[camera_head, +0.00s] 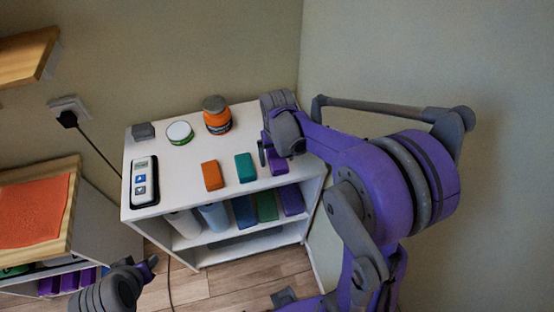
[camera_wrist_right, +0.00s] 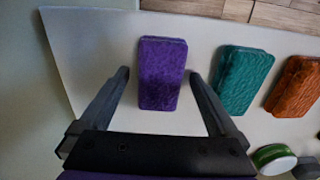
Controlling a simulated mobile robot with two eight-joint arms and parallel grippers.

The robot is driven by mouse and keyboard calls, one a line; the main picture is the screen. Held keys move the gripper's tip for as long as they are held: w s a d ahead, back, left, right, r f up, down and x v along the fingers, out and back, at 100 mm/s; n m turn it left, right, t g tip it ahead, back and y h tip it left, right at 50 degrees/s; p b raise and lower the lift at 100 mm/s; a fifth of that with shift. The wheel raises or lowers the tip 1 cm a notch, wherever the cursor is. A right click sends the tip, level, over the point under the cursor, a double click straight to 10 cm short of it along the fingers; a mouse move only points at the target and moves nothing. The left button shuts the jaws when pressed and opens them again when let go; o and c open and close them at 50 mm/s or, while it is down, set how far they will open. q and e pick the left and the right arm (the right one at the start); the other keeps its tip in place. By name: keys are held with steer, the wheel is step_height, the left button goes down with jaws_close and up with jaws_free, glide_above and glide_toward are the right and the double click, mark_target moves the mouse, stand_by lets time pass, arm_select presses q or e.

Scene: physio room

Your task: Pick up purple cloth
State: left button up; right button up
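The purple cloth (camera_wrist_right: 162,75) is a folded block lying on the white shelf top. In the right wrist view it lies between the two spread fingers of my right gripper (camera_wrist_right: 160,95), with gaps on both sides. In the head view the purple cloth (camera_head: 277,163) shows at the right end of the row, partly hidden by my right gripper (camera_head: 267,150). My right gripper is open and empty over it. My left gripper (camera_head: 150,268) is low at the bottom left, away from the shelf; its fingers are too small to judge.
A teal cloth (camera_head: 245,167) and an orange cloth (camera_head: 211,175) lie left of the purple one. An orange jar (camera_head: 217,118), a green-rimmed tin (camera_head: 179,133), a grey block (camera_head: 143,131) and a remote-like device (camera_head: 143,181) stand behind and left. A wall is close on the right.

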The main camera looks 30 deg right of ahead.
mark_target(277, 157)
steer(key=c, duration=1.4)
step_height(277, 157, up, 10)
steer(key=o, duration=0.9)
steer(key=shift+c, duration=0.2)
steer(key=c, duration=0.6)
steer(key=shift+o, duration=0.2)
steer(key=shift+f, duration=0.1)
